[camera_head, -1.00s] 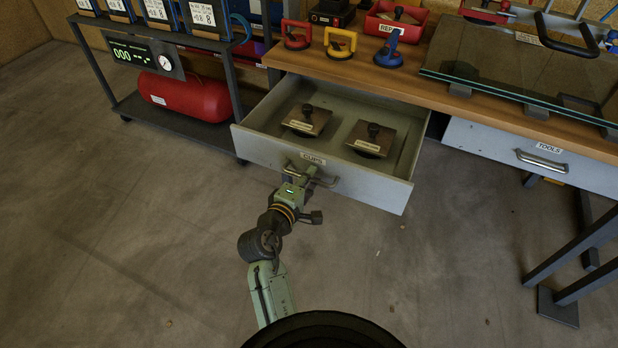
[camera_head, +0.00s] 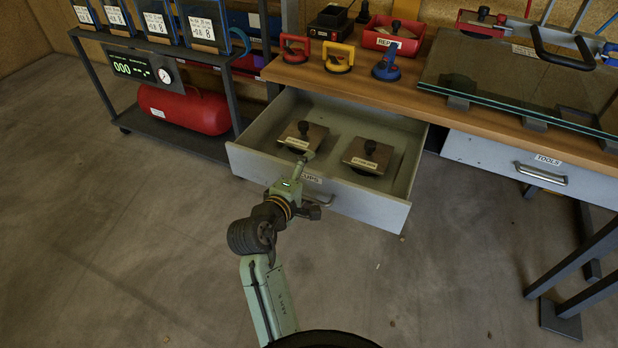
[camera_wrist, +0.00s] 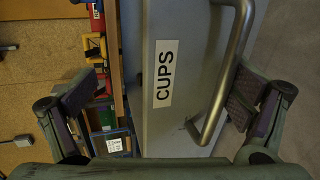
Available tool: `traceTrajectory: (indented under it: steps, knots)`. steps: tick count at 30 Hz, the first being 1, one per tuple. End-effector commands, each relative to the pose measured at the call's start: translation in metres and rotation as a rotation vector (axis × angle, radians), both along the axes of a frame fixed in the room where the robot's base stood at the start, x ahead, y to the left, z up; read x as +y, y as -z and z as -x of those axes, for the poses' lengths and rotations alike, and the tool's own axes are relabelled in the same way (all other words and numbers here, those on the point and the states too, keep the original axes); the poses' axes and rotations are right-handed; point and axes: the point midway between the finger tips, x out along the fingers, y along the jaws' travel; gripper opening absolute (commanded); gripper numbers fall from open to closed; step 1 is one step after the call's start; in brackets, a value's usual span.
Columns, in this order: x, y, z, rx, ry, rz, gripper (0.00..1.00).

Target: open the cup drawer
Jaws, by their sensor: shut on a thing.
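The cup drawer (camera_head: 375,204), a grey box with a CUPS label, stands pulled out from under the bench. Its front also shows close up in the wrist view (camera_wrist: 160,125). Two dark-knobbed square plates lie inside, a left one (camera_head: 303,135) and a right one (camera_head: 367,156). My gripper (camera_head: 299,172) is at the drawer front, its fingers spread wide across the panel. One finger lies beyond the panel's top edge, and the other is beside the metal handle (camera_wrist: 228,70). The exact contact is hard to see.
The wooden bench (camera_head: 345,87) above carries red, yellow and blue suction cups and a glass sheet (camera_head: 520,75). A closed TOOLS drawer (camera_head: 480,152) is at right. A shelf with a red tank (camera_head: 185,108) stands at left. The floor in front is clear.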

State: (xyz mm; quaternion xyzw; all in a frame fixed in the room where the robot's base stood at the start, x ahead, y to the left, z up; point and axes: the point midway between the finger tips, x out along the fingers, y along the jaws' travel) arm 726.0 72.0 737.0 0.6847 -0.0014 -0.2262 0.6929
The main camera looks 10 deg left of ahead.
Motion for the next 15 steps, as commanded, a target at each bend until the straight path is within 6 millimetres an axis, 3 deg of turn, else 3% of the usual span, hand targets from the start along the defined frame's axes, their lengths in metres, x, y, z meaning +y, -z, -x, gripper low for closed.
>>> traceTrajectory:
  steps: [1, 13, 14, 15]
  knots:
    - [0.002, -0.018, 0.000, -0.035, -0.007, 0.000, 0.71]
    - [0.009, -0.023, 0.024, -0.035, -0.007, -0.001, 0.60]
    - [0.009, -0.023, 0.026, -0.036, -0.005, -0.001, 0.57]
    - [0.010, -0.023, 0.028, -0.033, -0.005, -0.002, 0.43]
